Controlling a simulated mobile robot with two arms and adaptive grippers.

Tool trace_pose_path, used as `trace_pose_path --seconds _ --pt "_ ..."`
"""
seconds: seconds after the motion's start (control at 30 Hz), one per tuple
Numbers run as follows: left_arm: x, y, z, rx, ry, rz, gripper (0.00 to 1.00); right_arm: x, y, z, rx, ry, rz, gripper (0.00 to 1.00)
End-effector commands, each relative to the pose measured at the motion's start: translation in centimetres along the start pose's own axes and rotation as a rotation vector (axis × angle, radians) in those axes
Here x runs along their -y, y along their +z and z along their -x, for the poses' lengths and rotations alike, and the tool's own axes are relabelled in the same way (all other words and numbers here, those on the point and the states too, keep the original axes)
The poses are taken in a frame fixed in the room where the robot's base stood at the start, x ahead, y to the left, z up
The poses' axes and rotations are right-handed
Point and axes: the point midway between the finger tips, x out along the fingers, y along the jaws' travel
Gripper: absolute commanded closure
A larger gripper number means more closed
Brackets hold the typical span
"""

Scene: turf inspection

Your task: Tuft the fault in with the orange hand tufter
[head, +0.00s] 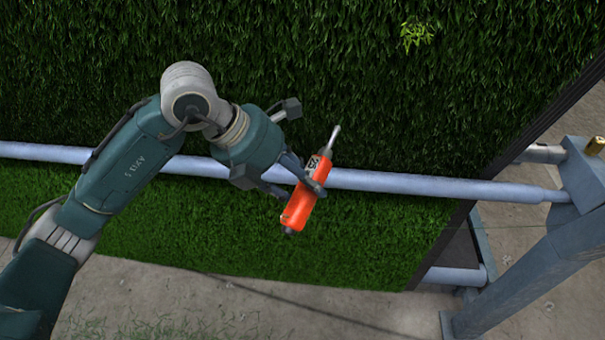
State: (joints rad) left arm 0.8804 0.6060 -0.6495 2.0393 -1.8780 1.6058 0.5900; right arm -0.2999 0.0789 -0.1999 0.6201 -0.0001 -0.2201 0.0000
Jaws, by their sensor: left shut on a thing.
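The orange hand tufter (300,207) has an orange body, a dark band and a pale metal tip that points up and to the right. My left gripper (305,180) is shut on the tufter around its middle, in front of the turf and over the pipe. A light yellow-green tuft (416,35) stands out on the dark green turf (230,45) at the upper right; it looks like the fault. The tufter's tip is apart from it, below and to the left. My right gripper does not show.
A pale blue-grey pipe (420,184) crosses in front of the turf and joins a metal frame (530,275) at the right. A small brass-coloured part (595,146) sits on the frame. Brighter turf (360,240) hangs below the pipe, above a concrete floor (270,312).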

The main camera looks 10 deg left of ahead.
Motion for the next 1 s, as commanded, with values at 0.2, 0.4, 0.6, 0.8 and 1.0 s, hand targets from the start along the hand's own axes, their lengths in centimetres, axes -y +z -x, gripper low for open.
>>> trace_pose_path --seconds 0.2,0.4,0.6,0.8,1.0 --pt "0.8 -2.1 -0.1 0.002 -0.001 -0.001 0.91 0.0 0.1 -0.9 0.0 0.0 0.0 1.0" --pt "1.6 -3.8 -0.1 0.002 -0.001 -0.002 0.91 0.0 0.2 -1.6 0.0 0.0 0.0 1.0" --pt "2.0 -4.6 0.0 0.002 -0.001 -0.001 0.91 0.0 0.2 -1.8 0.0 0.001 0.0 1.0" --pt "2.0 -4.6 0.0 0.002 -0.002 0.0 0.91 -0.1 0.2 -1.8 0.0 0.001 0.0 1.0" --pt "2.0 -4.6 0.0 0.002 -0.002 0.0 0.91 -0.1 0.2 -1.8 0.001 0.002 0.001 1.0"
